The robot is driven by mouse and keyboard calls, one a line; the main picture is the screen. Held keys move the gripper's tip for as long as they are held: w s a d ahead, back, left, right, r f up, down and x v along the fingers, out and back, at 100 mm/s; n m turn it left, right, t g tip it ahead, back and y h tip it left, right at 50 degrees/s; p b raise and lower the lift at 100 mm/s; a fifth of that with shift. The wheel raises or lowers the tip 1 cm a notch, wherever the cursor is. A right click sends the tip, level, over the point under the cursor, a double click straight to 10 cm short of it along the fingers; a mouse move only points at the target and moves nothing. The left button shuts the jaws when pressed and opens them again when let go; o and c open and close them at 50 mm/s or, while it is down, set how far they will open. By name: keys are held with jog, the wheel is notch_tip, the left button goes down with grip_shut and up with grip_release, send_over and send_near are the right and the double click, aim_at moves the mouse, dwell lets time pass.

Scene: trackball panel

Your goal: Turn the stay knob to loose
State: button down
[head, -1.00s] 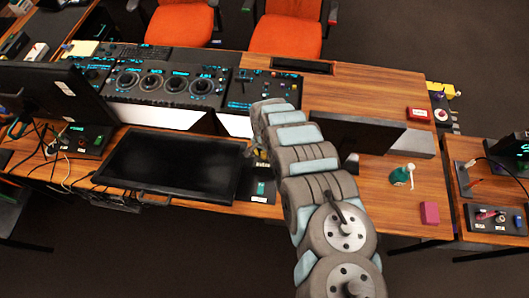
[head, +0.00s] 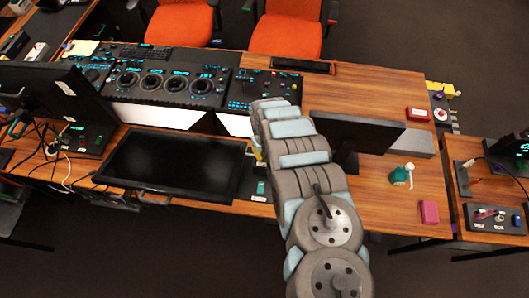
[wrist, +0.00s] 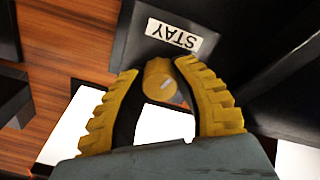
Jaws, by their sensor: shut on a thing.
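In the head view, my arm hides the knob and most of my gripper.
A flat dark screen (head: 175,164) lies left of my arm. An upright monitor (head: 355,130) stands to its right. A console with several dials (head: 165,85) is behind. A green spray bottle (head: 402,175) and a pink block (head: 429,211) stand at the right. Bare wood lies between (head: 375,195).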

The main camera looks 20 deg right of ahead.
jog(key=shift+n, duration=2.1)
jog(key=c, duration=0.7)
grip_release()
jog(key=shift+c, duration=0.2)
notch_tip(320, 180, up, 12)
